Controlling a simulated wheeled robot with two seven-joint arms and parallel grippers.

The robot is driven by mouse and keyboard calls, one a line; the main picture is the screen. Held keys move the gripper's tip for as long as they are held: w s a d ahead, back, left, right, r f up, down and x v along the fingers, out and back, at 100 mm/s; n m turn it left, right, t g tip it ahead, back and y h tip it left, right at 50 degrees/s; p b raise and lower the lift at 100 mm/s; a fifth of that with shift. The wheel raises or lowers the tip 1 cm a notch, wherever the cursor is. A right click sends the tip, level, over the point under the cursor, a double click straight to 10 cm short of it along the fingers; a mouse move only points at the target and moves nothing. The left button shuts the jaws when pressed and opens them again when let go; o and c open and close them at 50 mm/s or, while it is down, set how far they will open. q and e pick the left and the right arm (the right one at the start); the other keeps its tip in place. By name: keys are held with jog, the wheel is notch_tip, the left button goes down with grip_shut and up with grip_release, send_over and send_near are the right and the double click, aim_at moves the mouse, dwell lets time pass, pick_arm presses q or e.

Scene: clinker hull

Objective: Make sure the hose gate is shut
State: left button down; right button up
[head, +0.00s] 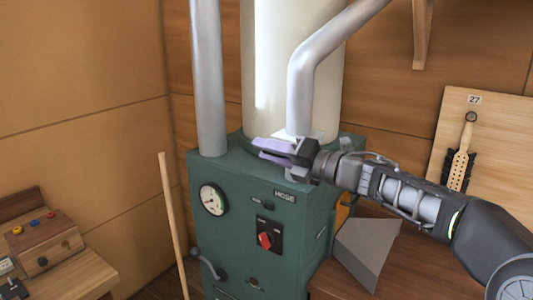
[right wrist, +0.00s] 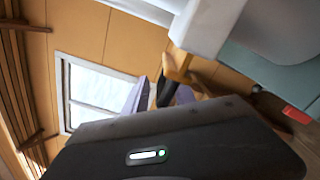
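The green machine (head: 238,182) has a HOSE label, and a grey pipe (head: 302,92) comes down to its top. The gate at the pipe's foot is mostly hidden behind my right gripper (head: 268,152), so I cannot tell its position. The right gripper's purple fingers look apart, just in front of the pipe's foot. In the right wrist view, a small orange tab (right wrist: 177,67) sticks out below a pale block (right wrist: 208,28), near the purple fingers (right wrist: 160,96). I see no clear grip on it. My left gripper is not in view.
The machine's front has a round gauge (head: 212,199) and a red knob (head: 265,240). A wooden stick (head: 173,222) leans at its left. A bench with a button box (head: 42,244) stands far left. A brush (head: 459,158) hangs on the right board.

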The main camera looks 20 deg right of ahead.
jog(key=shift+o, duration=0.6)
jog(key=shift+r, duration=0.25)
jog(key=shift+w+d+f, duration=0.1)
jog(key=shift+d, duration=0.05)
jog(key=shift+f, duration=0.2)
jog(key=shift+s+d+f+b, duration=0.1)
jog(key=shift+s+d+b, duration=0.3)
jog(key=shift+s, duration=0.1)
jog(key=b+v, duration=0.1)
jog(key=v, duration=0.5)
jog(key=shift+s+d+b, duration=0.15)
jog(key=shift+s+b, duration=0.1)
jog(key=shift+b, duration=0.05)
